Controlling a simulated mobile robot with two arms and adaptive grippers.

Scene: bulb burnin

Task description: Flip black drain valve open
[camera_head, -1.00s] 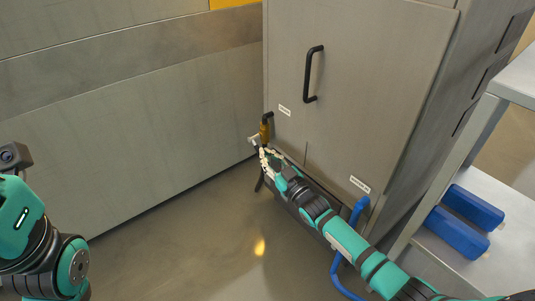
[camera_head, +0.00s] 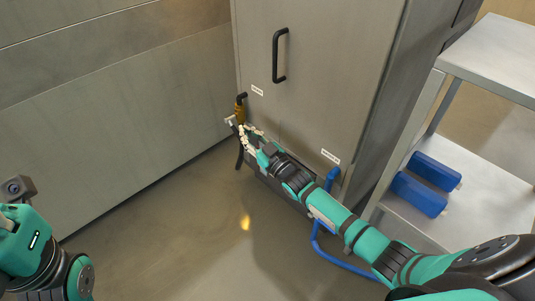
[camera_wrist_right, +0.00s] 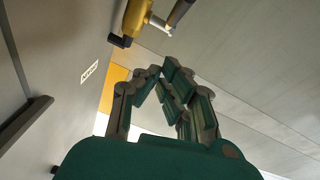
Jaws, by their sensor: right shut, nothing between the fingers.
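The drain valve has a brass body (camera_head: 239,113) and sits low at the left front edge of the grey cabinet (camera_head: 310,75). Its black handle (camera_head: 242,97) is at the top of the brass body. In the right wrist view the brass body (camera_wrist_right: 137,17) is at the top, with a black end piece (camera_wrist_right: 120,41) beside it. My right gripper (camera_head: 245,131) is just below the valve in the head view. Its fingers (camera_wrist_right: 163,72) are drawn together and empty, apart from the valve in the wrist view. Only my left wrist shows at the left edge; its fingers are out of frame.
A black cabinet handle (camera_head: 278,55) is above the valve. A blue pipe (camera_head: 331,180) and hose run beside my right forearm. A metal shelf (camera_head: 490,205) with blue blocks (camera_head: 418,194) stands at the right. The floor (camera_head: 165,235) left of the cabinet is clear.

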